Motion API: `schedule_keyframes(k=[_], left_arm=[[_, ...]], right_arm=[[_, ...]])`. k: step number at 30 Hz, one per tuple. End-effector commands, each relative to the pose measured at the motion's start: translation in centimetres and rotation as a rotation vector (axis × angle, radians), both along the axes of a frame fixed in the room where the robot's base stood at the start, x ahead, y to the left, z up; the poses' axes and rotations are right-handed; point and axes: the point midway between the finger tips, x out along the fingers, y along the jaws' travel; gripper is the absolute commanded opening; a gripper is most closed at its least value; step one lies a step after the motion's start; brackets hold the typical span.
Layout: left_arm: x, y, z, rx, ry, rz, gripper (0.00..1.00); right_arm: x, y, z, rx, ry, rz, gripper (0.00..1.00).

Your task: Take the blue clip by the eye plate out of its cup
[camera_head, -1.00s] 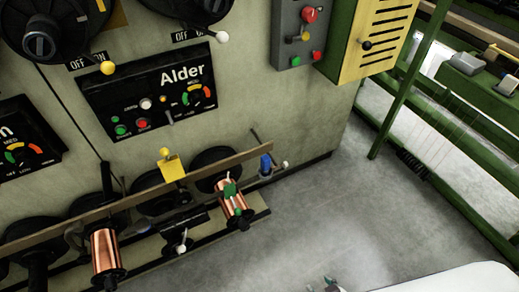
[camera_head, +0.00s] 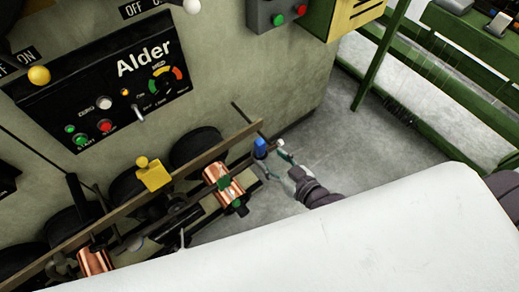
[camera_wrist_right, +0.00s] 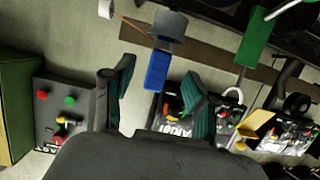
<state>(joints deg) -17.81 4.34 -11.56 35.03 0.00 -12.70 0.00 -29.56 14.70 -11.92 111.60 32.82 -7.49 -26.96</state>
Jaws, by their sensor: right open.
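The blue clip (camera_head: 260,147) stands near the right end of the brown rail in the head view. In the wrist view the blue clip (camera_wrist_right: 157,70) sticks out of a grey cup (camera_wrist_right: 170,26), its base hidden inside. My right gripper (camera_head: 275,171) is at the clip in the head view, coming from the lower right. In the wrist view my right gripper (camera_wrist_right: 160,92) is open, with the clip's free end between its two fingertips and no clear contact. The eye plate cannot be made out for certain. My left gripper is not in view.
A copper spool (camera_head: 222,184) with a green clip (camera_head: 223,183) is left of my gripper. A yellow tag (camera_head: 154,174) hangs on the brown rail (camera_head: 120,212). The Alder panel (camera_head: 105,95) is on the wall behind. Grey floor (camera_head: 335,145) to the right is clear.

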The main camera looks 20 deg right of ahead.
Motion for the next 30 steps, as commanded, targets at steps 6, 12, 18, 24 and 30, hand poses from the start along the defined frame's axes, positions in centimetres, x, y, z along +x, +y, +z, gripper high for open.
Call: schedule_keyframes(k=[6,12,18,24,30], left_arm=[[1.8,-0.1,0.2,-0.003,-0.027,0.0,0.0],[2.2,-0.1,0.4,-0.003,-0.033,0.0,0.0],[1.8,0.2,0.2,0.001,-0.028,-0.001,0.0],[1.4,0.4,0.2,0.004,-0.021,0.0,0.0],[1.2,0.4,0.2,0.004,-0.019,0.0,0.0]], right_arm=[[1.5,0.6,-0.3,0.001,-0.001,0.0,0.57],[4.3,1.6,-0.7,0.002,-0.002,0.0,0.57],[5.7,2.1,-1.3,-0.001,0.001,0.0,0.57],[5.7,2.1,-1.3,-0.001,0.001,0.001,0.57],[5.7,2.1,-1.3,-0.001,0.001,0.0,0.26]])
